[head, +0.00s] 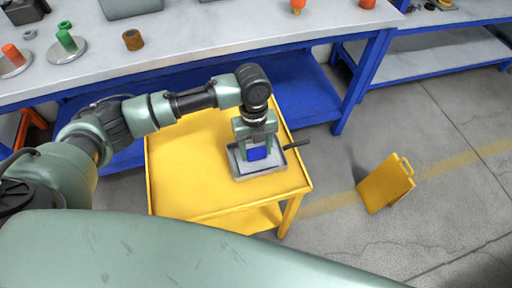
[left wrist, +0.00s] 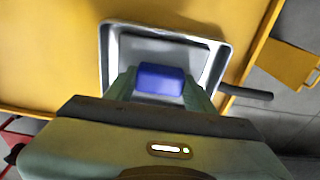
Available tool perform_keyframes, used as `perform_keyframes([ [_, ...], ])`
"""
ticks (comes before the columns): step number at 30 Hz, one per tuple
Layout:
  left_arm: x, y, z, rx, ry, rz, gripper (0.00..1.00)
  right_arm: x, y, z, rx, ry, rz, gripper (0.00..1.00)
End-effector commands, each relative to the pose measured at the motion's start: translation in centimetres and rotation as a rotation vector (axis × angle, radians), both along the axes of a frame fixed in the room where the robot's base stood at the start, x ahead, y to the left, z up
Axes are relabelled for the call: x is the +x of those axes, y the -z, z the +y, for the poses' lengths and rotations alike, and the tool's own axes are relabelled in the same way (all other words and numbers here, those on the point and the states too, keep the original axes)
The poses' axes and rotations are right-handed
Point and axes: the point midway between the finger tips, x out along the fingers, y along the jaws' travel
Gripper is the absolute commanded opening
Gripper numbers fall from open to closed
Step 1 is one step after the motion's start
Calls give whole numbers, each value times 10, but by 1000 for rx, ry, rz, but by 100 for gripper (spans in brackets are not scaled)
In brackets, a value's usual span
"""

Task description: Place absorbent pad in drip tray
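The grey metal drip tray (head: 238,174) sits on the yellow cart, with a dark handle sticking out to its right. It also shows in the left wrist view (left wrist: 104,62), where its grey floor is partly visible. My left gripper (head: 257,150) points down over the tray. A blue block, which looks like the absorbent pad (head: 257,154), is between its fingers; it also shows in the left wrist view (left wrist: 161,79). The fingers flank the pad closely on both sides. I cannot tell whether the pad touches the tray floor. My right gripper is not in view.
The yellow cart top (head: 185,180) is clear left of the tray. A workbench (head: 200,40) with a blue frame stands behind, carrying screw jacks and small parts. A yellow floor sign (head: 386,184) stands to the right on the grey floor.

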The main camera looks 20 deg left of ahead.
Motion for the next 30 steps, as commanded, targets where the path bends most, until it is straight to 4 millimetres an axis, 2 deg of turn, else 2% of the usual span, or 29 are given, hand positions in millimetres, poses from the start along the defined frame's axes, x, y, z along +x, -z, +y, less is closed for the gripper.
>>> perform_keyframes([
  [1, 0, 0, 0, 0, 0, 0, 65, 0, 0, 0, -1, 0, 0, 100],
  [2, 0, 0, 0, 0, 0, 0, 73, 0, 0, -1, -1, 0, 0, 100],
  [3, 0, 0, 0, 0, 0, 0, 76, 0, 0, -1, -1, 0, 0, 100],
  [14, 0, -4, 0, -1, 1, -1, 76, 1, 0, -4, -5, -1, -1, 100],
  [17, 2, -16, 1, 0, 0, -2, 76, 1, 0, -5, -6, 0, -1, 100],
  [27, 9, -87, 5, -1, 0, -3, 76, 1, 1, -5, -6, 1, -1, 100],
  [30, 11, -103, 6, -1, 1, -3, 76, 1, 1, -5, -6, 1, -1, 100],
])
